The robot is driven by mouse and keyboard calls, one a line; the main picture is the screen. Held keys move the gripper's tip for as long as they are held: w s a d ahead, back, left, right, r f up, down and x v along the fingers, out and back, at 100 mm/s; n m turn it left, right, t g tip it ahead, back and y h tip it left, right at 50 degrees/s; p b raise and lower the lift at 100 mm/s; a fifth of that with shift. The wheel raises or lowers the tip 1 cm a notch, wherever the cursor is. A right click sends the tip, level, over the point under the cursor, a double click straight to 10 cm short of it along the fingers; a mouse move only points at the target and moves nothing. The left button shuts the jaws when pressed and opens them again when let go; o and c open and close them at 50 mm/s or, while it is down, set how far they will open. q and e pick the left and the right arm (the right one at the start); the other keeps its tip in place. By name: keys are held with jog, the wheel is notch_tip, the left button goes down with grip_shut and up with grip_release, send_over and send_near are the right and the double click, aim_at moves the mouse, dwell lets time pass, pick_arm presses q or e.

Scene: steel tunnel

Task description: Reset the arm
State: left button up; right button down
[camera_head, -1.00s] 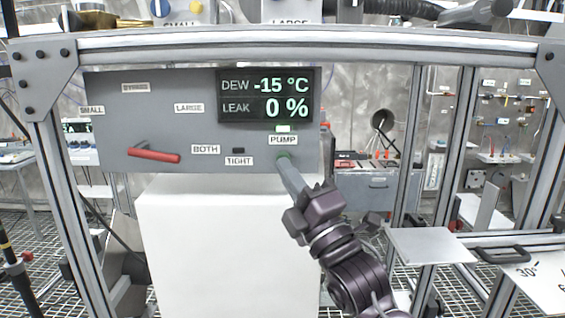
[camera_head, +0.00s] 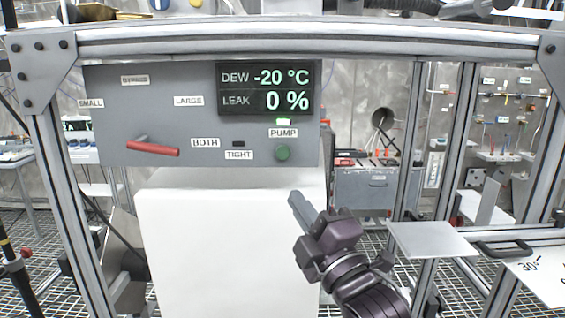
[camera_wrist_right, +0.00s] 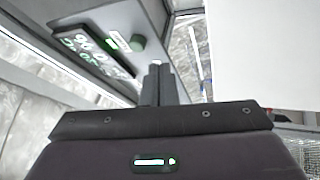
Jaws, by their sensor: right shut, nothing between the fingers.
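My right gripper (camera_head: 297,200) is shut and empty, in front of the white block below the control panel. It also shows in the right wrist view (camera_wrist_right: 158,72), fingers together. The grey control panel (camera_head: 200,125) carries a green round button (camera_head: 282,153) under the PUMP label, and the gripper is below and apart from it. The button also shows in the right wrist view (camera_wrist_right: 137,43). A lamp (camera_head: 283,122) above the PUMP label is lit green. The display (camera_head: 264,91) reads DEW -20 °C and LEAK 0 %. My left gripper is not in view.
A red-handled lever (camera_head: 153,149) sits at the panel's lower left. The white block (camera_head: 225,250) stands under the panel. A metal frame (camera_head: 300,45) surrounds it. A small grey plate (camera_head: 432,240) and a black handle (camera_head: 503,250) are at the right.

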jog(key=s+d+f+m+g+h, duration=0.2)
jog(key=d+f+m+g+h, duration=0.3)
jog(key=f, duration=0.7)
jog(key=s+d+f+m+g+h, duration=0.2)
jog(key=d+f+m, duration=0.3)
jog(key=f, duration=0.7)
jog(key=s+d+f+m+g+h, duration=0.25)
jog(key=s+f+m+g, duration=0.25)
jog(key=s+f, duration=0.35)
jog(key=s+d+f+m+g+h, duration=0.1)
jog(key=s+d+f+m+g, duration=0.35)
jog(key=s+f, duration=0.65)
jog(key=f, duration=2.7)
jog(key=s+d+f+g+b, duration=0.1)
jog(key=s+d+f+g, duration=0.1)
jog(key=s+f, duration=1.5)
jog(key=shift+s+d+f+b, duration=0.35)
jog(key=shift+s+d, duration=0.25)
jog(key=shift+s, duration=0.6)
